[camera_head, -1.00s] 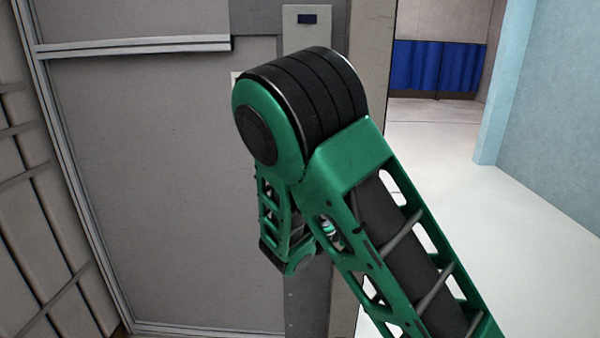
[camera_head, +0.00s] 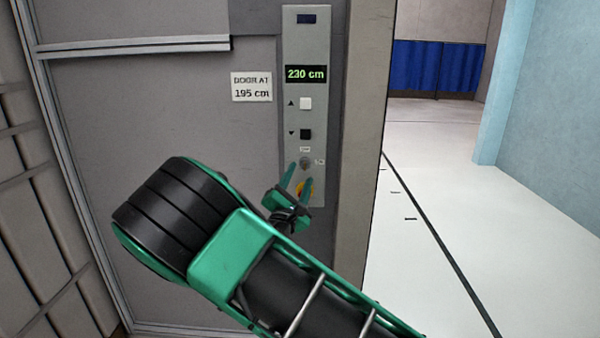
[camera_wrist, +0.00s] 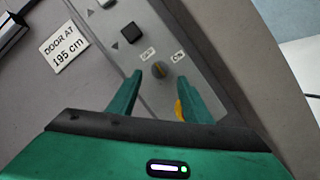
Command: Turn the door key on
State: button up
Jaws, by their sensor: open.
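The door key switch (camera_head: 305,163) is a small round knob on the grey control panel (camera_head: 322,60), below the black down button. In the wrist view the key switch (camera_wrist: 159,69) sits between an "OFF" label on its left and an "ON" label on its right. The key's exact angle is too small to tell. My gripper (camera_head: 295,172) is open in front of the panel, with its green fingers pointing at the switch. In the wrist view my gripper (camera_wrist: 160,85) has one finger on each side of the switch. Whether the fingertips touch the panel is unclear.
A yellow part (camera_head: 304,190) below the switch is partly hidden by my gripper. A sign (camera_head: 251,87) reads "DOOR AT 195 cm". Open floor lies right.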

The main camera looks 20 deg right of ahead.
aim_at(303, 166)
jog(key=shift+x, duration=2.2)
jog(key=c, duration=1.1)
